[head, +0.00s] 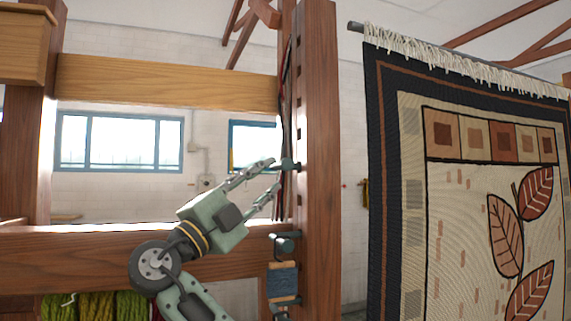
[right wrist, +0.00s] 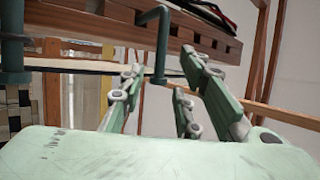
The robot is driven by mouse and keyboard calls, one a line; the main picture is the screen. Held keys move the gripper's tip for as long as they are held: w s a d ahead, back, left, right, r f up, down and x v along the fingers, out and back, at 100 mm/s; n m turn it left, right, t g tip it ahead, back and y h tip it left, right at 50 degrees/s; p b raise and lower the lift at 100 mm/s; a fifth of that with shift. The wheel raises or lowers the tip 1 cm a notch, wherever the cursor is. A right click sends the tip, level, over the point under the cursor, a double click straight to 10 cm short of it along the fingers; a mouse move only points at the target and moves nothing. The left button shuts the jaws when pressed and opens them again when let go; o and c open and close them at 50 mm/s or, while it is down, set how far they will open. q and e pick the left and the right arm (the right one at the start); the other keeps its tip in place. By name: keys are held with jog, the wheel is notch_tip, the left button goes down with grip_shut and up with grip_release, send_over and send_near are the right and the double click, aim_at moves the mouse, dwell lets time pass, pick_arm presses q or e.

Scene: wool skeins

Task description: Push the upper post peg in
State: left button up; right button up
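The upper post peg (head: 290,165) is a dark blue-green peg sticking out of the left side of the wooden post (head: 319,140). My right gripper (head: 273,177) is open, its fingertips just left of this peg; the upper fingertip is very near it, and I cannot tell if they touch. In the right wrist view, a bent dark green peg (right wrist: 160,45) shows between and beyond the spread fingers (right wrist: 165,85). A lower peg (head: 287,244) sticks out of the same post further down. My left gripper is not in view.
Wooden cross beams (head: 165,84) run left from the post. Green skeins (head: 100,307) hang at lower left. A patterned rug (head: 460,165) hangs to the right. Another peg (right wrist: 12,45) shows at the wrist view's left.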

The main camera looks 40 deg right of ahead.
aim_at(279, 168)
jog(key=p+x, duration=0.3)
jog(key=x, duration=0.3)
jog(key=shift+w+d+r+p, duration=0.1)
jog(key=shift+w+r+p, duration=0.1)
jog(key=shift+p, duration=0.2)
jog(key=shift+d, duration=0.4)
jog(key=shift+w+a, duration=0.15)
jog(key=shift+c, duration=0.3)
grip_shut()
